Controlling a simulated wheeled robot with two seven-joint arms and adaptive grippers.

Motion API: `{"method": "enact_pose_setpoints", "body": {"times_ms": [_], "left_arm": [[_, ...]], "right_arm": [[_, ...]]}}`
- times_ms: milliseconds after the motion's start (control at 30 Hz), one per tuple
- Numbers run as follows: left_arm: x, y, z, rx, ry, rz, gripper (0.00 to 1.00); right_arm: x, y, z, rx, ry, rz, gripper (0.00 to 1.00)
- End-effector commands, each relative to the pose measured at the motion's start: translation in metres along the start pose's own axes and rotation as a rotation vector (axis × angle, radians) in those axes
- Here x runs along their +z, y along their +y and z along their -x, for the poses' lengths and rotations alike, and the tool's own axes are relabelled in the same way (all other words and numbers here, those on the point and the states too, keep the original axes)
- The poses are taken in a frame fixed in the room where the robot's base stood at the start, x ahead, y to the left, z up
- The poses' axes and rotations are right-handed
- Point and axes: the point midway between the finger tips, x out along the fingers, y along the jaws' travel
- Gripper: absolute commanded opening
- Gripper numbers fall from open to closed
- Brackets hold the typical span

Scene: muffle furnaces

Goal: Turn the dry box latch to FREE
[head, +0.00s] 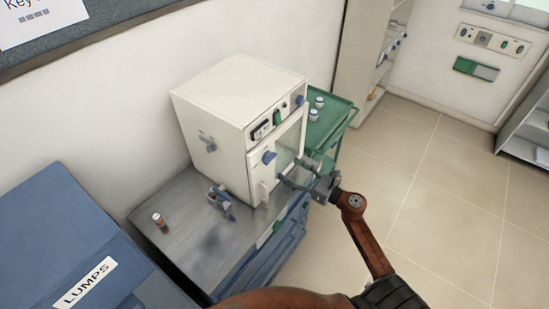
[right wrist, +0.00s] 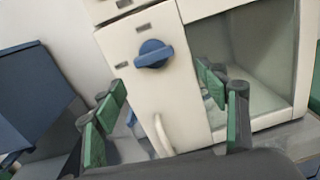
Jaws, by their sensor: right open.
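The white dry box (head: 205,100) stands on a grey metal bench. Its blue latch knob (head: 268,157) is on the left part of the front, and shows large in the right wrist view (right wrist: 153,53) between small dark labels too blurred to read. A pale vertical handle (right wrist: 163,135) sits below the knob, and the glass window is to its right. My right gripper (head: 295,170) is in front of the door, slightly right of and below the latch. Its green-padded fingers (right wrist: 160,115) are apart and empty, with the knob beyond them. My left gripper is not in view.
A blue-grey tool (head: 221,202) and a small brown bottle (head: 159,221) stand on the metal bench (head: 185,255). A green cart (head: 335,118) with white-capped jars is behind the box. A blue LUMPS bin (head: 50,225) stands left. Floor at right is open.

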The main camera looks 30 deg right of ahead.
Motion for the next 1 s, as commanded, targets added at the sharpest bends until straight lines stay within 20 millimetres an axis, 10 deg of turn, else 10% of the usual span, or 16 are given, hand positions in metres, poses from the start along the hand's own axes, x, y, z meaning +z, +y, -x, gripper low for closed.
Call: {"method": "enact_pose_setpoints", "body": {"times_ms": [600, 1000], "left_arm": [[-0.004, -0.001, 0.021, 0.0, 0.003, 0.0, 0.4], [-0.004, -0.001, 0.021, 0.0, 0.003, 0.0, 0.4]], "right_arm": [[0.015, 0.009, -0.073, 0.022, -0.003, 0.086, 0.67], [0.013, 0.009, -0.078, 0.022, -0.002, 0.085, 0.65]]}}
